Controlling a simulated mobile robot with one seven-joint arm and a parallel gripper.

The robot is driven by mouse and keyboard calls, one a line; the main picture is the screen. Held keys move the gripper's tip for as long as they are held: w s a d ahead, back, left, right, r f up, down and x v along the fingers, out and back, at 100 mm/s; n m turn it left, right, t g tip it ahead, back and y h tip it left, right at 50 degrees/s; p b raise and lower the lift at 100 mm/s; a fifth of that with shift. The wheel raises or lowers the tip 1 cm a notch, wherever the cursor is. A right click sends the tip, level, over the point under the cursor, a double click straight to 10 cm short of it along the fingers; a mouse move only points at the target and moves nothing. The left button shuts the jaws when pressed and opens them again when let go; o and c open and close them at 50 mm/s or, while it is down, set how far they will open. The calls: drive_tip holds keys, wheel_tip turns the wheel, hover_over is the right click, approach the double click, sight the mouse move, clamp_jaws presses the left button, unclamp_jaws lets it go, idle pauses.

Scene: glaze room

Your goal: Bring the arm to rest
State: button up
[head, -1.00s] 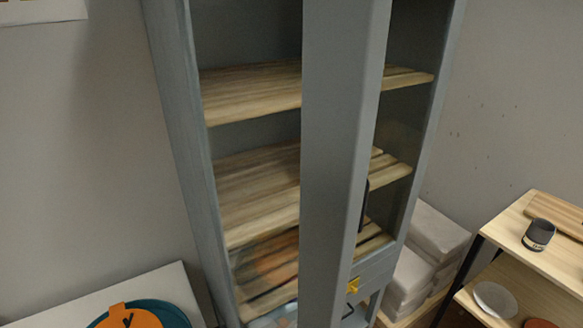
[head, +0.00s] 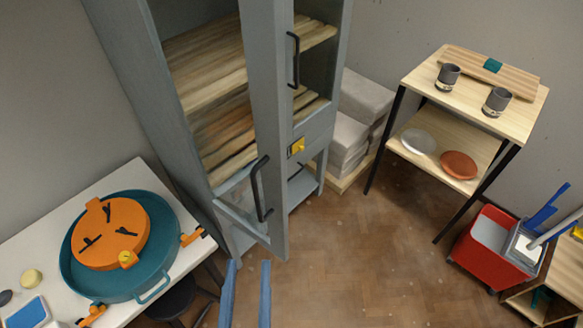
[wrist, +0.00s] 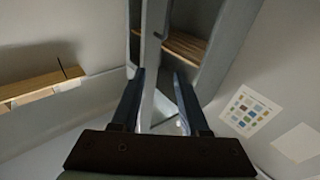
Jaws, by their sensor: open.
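My gripper (head: 246,290) shows at the bottom of the head view as two blue fingers standing apart with nothing between them. In the wrist view my gripper (wrist: 158,100) is also open and empty, its two dark fingers spread. It points toward the grey cabinet (wrist: 225,60), whose wooden shelf shows beyond the fingertips. In the head view the cabinet (head: 130,80) stands behind my gripper, with a door (head: 262,110) ajar toward me. The fingers appear just below the door's lower edge in the picture; I cannot tell the gap in depth. The rest of my arm is out of the head view.
A white table (head: 50,235) at left holds a teal tray (head: 75,270) with an orange round piece (head: 125,225). A wooden rack (head: 420,95) with two dark cups stands right. A red bucket (head: 480,260) is on the floor (head: 360,260), which is clear in the middle.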

drive_tip(key=w+d+r+t, duration=0.1)
drive_tip(key=w+r, duration=0.3)
drive_tip(key=r, duration=0.3)
drive_tip(key=w+d+r+n+t, duration=0.15)
drive_tip(key=w+r, duration=0.25)
drive_tip(key=r, duration=0.4)
drive_tip(key=w+d+r+m+t, duration=0.1)
drive_tip(key=w+r+t, duration=0.1)
drive_tip(key=w+r, duration=0.35)
drive_tip(key=s+d+r+t, duration=0.1)
drive_tip(key=s+r, duration=0.2)
drive_tip(key=r, duration=0.9)
drive_tip(key=s+d+r+m+t, duration=0.1)
drive_tip(key=s+d+r+t, duration=0.1)
drive_tip(key=r, duration=1.1)
drive_tip(key=shift+s+d+r+h+b, duration=0.15)
drive_tip(key=shift+s+r+h+b, duration=0.2)
drive_tip(key=shift+s, duration=0.55)
